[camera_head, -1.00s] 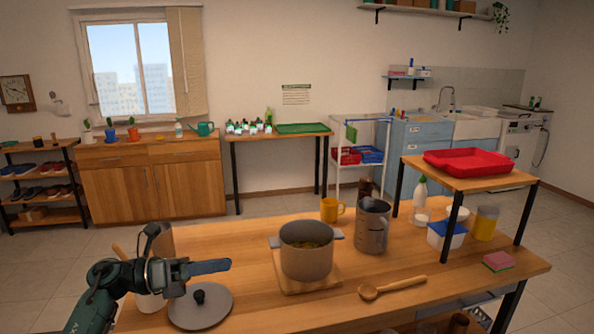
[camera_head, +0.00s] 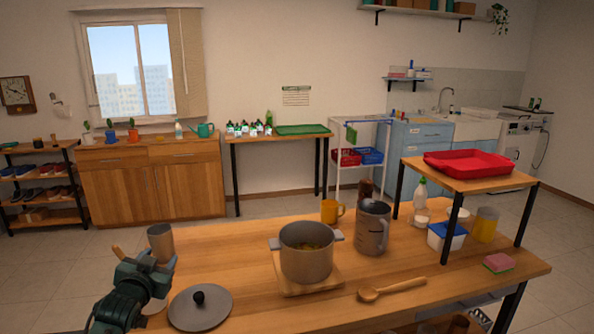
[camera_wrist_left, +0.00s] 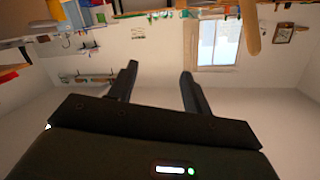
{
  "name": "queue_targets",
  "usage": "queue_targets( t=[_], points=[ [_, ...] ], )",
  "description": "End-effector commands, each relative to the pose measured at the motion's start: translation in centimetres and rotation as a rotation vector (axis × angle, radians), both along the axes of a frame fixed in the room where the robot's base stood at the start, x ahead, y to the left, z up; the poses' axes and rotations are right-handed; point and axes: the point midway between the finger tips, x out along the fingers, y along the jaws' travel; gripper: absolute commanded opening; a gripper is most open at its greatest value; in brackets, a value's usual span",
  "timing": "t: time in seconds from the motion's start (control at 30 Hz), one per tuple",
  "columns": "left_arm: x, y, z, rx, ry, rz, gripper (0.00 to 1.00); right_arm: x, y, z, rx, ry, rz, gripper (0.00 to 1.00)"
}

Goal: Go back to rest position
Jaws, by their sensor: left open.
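My left arm comes in at the lower left of the head view, with my left gripper (camera_head: 157,265) at the table's left end, near a grey cup (camera_head: 161,243). In the left wrist view the two fingers of my left gripper (camera_wrist_left: 157,82) stand apart with nothing between them. The fingers themselves are hard to make out in the head view. My right gripper is not in view.
The wooden table (camera_head: 230,250) holds a pot (camera_head: 306,255) on a board, a lid (camera_head: 200,308), a wooden spoon (camera_head: 392,289), a metal pitcher (camera_head: 372,228) and a yellow mug (camera_head: 331,211). A raised shelf with a red tray (camera_head: 468,163) stands at the right.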

Motion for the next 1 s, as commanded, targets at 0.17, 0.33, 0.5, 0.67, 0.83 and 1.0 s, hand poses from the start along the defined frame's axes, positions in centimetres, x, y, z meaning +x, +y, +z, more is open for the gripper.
queue_targets(
  t=[0.17, 0.33, 0.5, 0.67, 0.83, 1.0],
  points=[
    [-5.4, -4.1, -7.0, -0.023, 0.095, -0.066, 0.49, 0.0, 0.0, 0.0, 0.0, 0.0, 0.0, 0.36],
    [-13.8, -9.0, -14.0, -0.078, 0.214, -0.138, 0.49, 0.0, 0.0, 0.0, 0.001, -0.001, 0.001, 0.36],
    [-24.3, -13.8, -18.8, -0.166, 0.345, -0.197, 0.49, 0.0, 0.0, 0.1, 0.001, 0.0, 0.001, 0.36],
    [-32.1, -16.7, -20.2, -0.244, 0.437, -0.219, 0.49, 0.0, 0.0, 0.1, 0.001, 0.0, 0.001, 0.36],
    [-36.0, -18.1, -20.3, -0.288, 0.484, -0.224, 0.49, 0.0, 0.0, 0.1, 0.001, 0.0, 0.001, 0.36],
    [-36.7, -18.3, -20.3, -0.296, 0.492, -0.224, 0.49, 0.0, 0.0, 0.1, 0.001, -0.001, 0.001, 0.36]
  ],
)
